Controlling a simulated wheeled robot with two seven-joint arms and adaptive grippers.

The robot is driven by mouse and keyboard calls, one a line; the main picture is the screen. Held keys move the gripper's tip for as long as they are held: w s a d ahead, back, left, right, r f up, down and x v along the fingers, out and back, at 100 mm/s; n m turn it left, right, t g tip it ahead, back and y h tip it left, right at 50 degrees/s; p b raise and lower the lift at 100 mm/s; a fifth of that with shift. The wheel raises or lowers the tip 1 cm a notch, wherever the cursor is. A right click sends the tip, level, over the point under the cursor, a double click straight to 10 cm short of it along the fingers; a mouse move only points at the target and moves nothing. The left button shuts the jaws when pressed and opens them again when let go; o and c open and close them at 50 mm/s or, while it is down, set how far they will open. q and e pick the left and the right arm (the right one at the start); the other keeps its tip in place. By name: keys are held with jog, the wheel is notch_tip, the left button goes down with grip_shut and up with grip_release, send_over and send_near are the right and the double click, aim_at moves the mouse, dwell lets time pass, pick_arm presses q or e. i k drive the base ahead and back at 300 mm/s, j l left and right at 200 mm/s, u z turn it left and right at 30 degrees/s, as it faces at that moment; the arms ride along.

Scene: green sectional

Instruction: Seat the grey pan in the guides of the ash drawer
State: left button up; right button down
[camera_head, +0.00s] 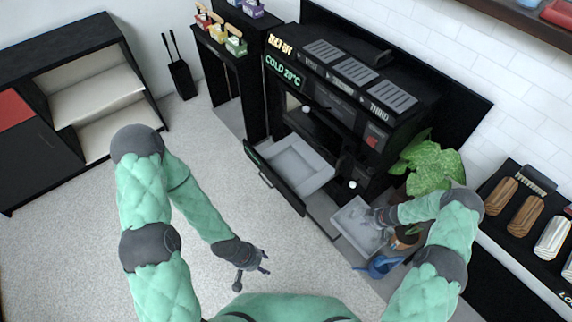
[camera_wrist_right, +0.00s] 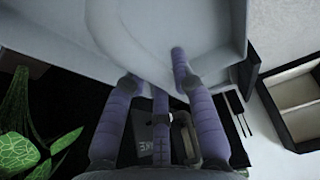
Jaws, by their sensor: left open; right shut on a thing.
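The ash drawer (camera_head: 277,182) is pulled out from the black stove (camera_head: 335,95). Its inside looks pale grey, and I cannot make out the guides. The grey pan (camera_head: 352,218) is in my right gripper (camera_head: 377,216), to the right of the drawer and apart from it in the picture. In the right wrist view the pan (camera_wrist_right: 120,35) fills the top, with the purple fingers (camera_wrist_right: 158,75) at its near edge. My left gripper (camera_head: 253,264) is open and empty over the pale floor, below and left of the drawer.
A leafy plant (camera_head: 432,158) stands right of the stove, beside my right forearm. A blue watering can (camera_head: 380,266) is below the pan. The floor (camera_head: 215,180) left of the drawer is clear.

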aim_at(291, 169)
jog(key=i+j, duration=0.85)
jog(key=j, duration=0.25)
jog(key=i+j, duration=0.45)
jog(key=j, duration=0.1)
